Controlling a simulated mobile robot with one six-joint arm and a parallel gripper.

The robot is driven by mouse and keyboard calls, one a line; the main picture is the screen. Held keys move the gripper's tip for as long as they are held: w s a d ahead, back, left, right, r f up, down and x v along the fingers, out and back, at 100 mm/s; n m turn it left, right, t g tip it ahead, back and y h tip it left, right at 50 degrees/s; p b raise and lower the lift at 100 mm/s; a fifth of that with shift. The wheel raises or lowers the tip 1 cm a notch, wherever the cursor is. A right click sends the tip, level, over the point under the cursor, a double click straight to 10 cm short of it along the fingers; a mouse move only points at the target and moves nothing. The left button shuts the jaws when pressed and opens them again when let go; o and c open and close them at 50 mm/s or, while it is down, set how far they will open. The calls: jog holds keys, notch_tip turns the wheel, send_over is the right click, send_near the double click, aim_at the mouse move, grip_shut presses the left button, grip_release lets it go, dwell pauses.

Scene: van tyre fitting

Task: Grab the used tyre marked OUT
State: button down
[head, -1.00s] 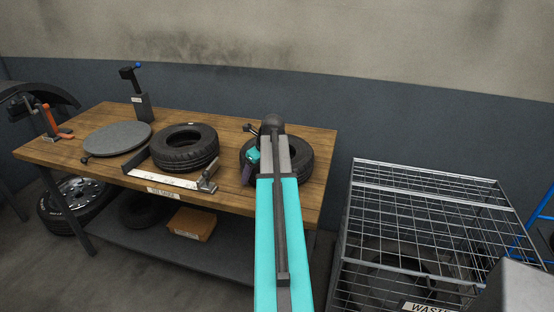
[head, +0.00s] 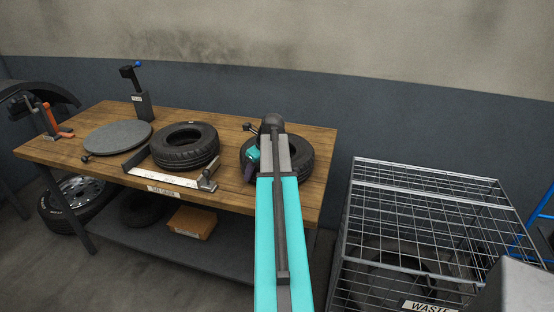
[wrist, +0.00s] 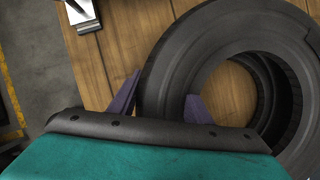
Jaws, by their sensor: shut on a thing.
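A black tyre (head: 303,160) lies flat at the right end of the wooden bench, partly hidden behind my arm. In the wrist view the same tyre (wrist: 215,45) fills the right side. No OUT mark shows on the part I can see. My gripper (head: 250,168) is at the tyre's left side. In the wrist view my gripper (wrist: 163,92) has one purple finger outside the tyre and the other in its centre hole, shut on the tyre wall. The tyre still appears to rest on the bench.
A second tyre (head: 186,140) lies left on the bench (head: 228,135), behind a measuring gauge (head: 165,180). A round grey plate (head: 117,137) and a black post (head: 142,104) stand further left. A wire cage (head: 420,178) with a waste label stands right of the bench.

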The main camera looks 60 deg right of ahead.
jog(key=shift+w+r, duration=0.1)
jog(key=shift+r, duration=0.05)
jog(key=shift+d+r+b, duration=0.1)
jog(key=shift+r+b, duration=0.55)
jog(key=shift+r, duration=0.9)
jog(key=s+r+b, duration=0.1)
jog(key=s+b, duration=0.2)
jog(key=s, duration=1.3)
jog(key=shift+r, duration=0.35)
